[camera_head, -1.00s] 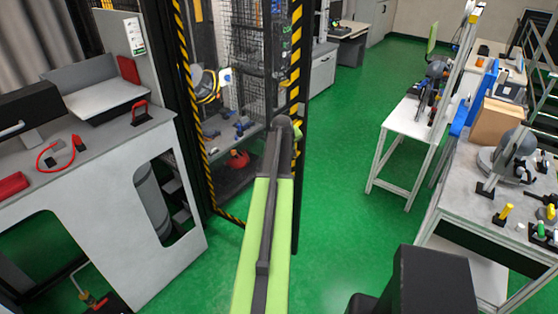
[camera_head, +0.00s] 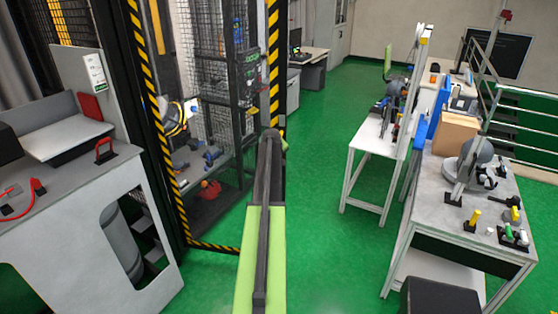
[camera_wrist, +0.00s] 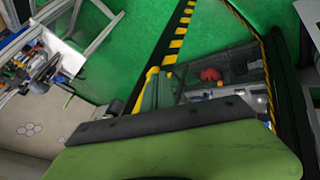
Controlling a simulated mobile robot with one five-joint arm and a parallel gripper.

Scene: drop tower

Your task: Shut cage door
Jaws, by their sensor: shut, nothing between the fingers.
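The cage has black posts and wire mesh, with a yellow-and-black striped frame (camera_head: 150,105) on its left side and along the floor. The cage door (camera_head: 273,65) seems to be the dark panel with a striped upright edge at right; my arm hides its lower part. It appears to stand ajar, though the exact angle is unclear. My gripper (camera_head: 274,140) is at the far end of my green arm, shut and empty, and overlaps the striped edge in the head view. In the wrist view my gripper (camera_wrist: 153,82) is beside the striped edge (camera_wrist: 178,42); contact cannot be told.
A grey cabinet bench (camera_head: 95,190) stands close on the left. On the right are a white table (camera_head: 368,140) and a workbench (camera_head: 420,190) with tools and a cardboard box (camera_head: 456,133). The green floor (camera_head: 320,200) between them is clear. A red object (camera_head: 208,190) lies inside the cage.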

